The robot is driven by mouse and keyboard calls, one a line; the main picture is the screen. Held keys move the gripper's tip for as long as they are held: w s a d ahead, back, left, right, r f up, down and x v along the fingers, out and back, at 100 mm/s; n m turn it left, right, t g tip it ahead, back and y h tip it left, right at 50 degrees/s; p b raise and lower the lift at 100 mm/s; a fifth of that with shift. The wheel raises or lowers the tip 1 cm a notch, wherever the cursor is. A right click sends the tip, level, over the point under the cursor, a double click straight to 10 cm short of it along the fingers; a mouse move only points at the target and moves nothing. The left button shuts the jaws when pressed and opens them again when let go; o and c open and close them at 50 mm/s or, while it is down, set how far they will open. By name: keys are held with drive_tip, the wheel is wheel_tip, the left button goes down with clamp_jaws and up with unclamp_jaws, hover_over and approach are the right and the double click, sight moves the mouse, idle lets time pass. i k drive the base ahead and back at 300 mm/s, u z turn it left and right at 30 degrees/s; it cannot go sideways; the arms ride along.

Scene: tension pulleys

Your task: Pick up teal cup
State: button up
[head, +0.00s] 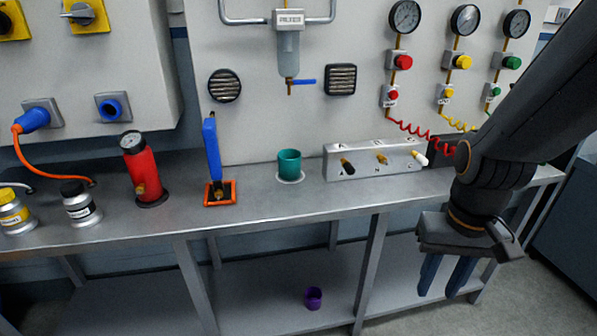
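The teal cup (289,162) stands upright on a white round disc (291,180) near the middle of the metal bench, close to the back wall panel. Its rim is open to the top and nothing touches it from the sides. My gripper (446,280) hangs at the right, in front of the bench edge, with its two blue fingers pointing down. The fingers are apart with nothing between them. My gripper is well to the right of the cup and nearer the camera.
A switch box with several levers (375,160) is just right of the cup. An orange base with a blue upright handle (213,150) and a red cylinder with a gauge (143,168) stand left. A purple cup (313,298) sits on the lower shelf. The bench front (300,205) is clear.

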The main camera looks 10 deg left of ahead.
sight(290, 165)
drive_tip(key=k, duration=0.5)
drive_tip(key=u, duration=0.7)
drive_tip(key=i, duration=0.5)
